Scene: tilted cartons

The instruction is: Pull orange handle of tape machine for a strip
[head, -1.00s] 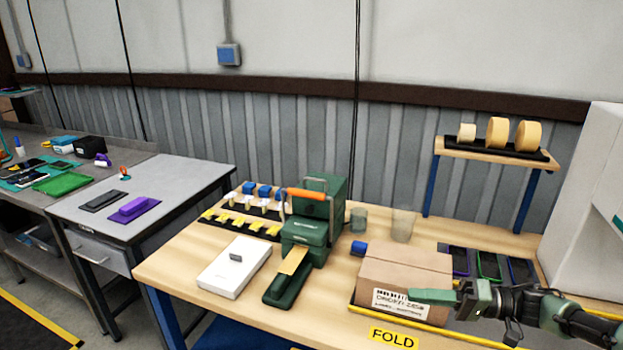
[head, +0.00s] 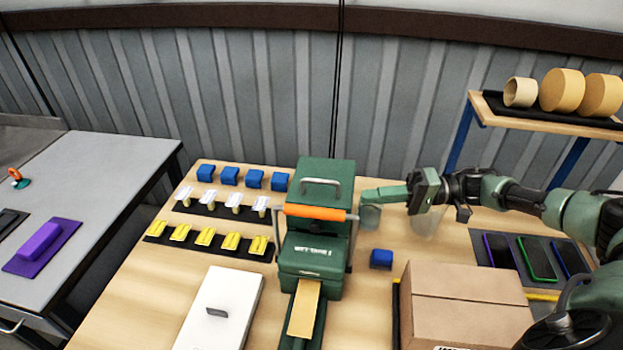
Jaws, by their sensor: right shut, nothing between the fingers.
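The green tape machine (head: 318,250) stands on the wooden table, with a tan strip (head: 304,309) lying on its front tongue. Its orange handle (head: 315,213) is a horizontal bar across the upper front, held by grey metal arms at both sides. My right gripper (head: 368,194) is shut and empty, just right of the machine and a little above the handle's right end in the picture. Its fingers point left toward the machine; whether they touch it I cannot tell. My left gripper is not in view.
A closed carton (head: 465,306) stands at the front right. A blue block (head: 381,259) and clear cups (head: 427,224) are right of the machine. A white box (head: 220,305) and several yellow-handled tools (head: 205,236) are left. Tape rolls (head: 562,91) sit on a raised shelf.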

